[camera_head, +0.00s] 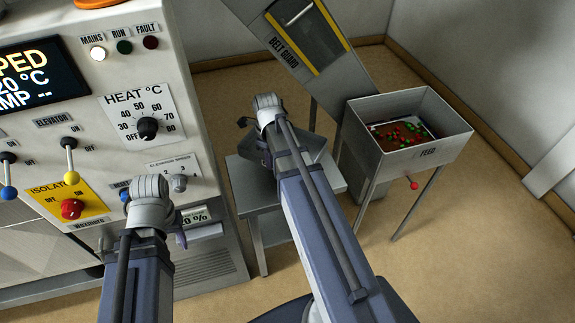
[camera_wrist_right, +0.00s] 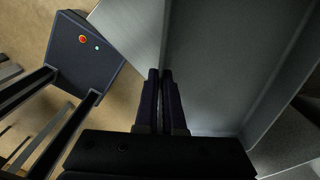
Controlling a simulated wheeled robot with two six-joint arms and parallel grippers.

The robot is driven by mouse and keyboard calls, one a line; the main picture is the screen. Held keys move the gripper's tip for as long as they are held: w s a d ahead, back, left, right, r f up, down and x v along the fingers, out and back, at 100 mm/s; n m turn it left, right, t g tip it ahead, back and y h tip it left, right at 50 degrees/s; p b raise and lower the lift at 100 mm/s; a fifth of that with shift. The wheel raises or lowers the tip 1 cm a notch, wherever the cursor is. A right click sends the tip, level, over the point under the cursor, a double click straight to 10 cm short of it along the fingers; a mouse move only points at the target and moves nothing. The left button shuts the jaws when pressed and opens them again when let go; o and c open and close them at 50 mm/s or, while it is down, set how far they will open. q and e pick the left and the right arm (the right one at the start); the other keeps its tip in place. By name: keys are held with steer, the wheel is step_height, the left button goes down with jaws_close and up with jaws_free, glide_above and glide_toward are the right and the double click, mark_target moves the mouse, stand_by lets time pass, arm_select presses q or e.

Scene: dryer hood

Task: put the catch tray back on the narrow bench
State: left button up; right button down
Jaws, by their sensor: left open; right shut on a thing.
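The catch tray (camera_wrist_right: 235,60) is a grey, shallow, walled tray that fills the right of the right wrist view. My right gripper (camera_wrist_right: 160,75) is shut on its near wall. In the head view the tray (camera_head: 258,178) shows as a dark grey shape, turned at an angle over the narrow bench (camera_head: 240,196); my right arm hides much of it. I cannot tell whether the tray touches the bench top. The bench top also shows beside the tray in the right wrist view (camera_wrist_right: 130,28). My left gripper (camera_head: 181,238) is open and empty in front of the machine.
The dryer cabinet (camera_head: 205,130) with knobs and switches stands left of the bench. A feed hopper (camera_head: 425,155) with red and green pieces stands to the right. The sloping belt guard (camera_head: 300,50) is behind the bench. The floor (camera_head: 450,260) at right front is clear.

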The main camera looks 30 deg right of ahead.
steer(key=shift+f+b, duration=0.35)
steer(key=shift+b, duration=0.1)
step_height(320, 180, down, 9)
steer(key=b, duration=0.9)
steer(key=shift+f, duration=0.1)
steer(key=shift+f, duration=0.2)
steer(key=c, duration=1)
jaws_free()
steer(key=shift+r, duration=0.1)
step_height(320, 180, up, 12)
steer(key=p, duration=1.2)
steer(key=shift+r, duration=0.2)
steer(key=shift+f, duration=0.1)
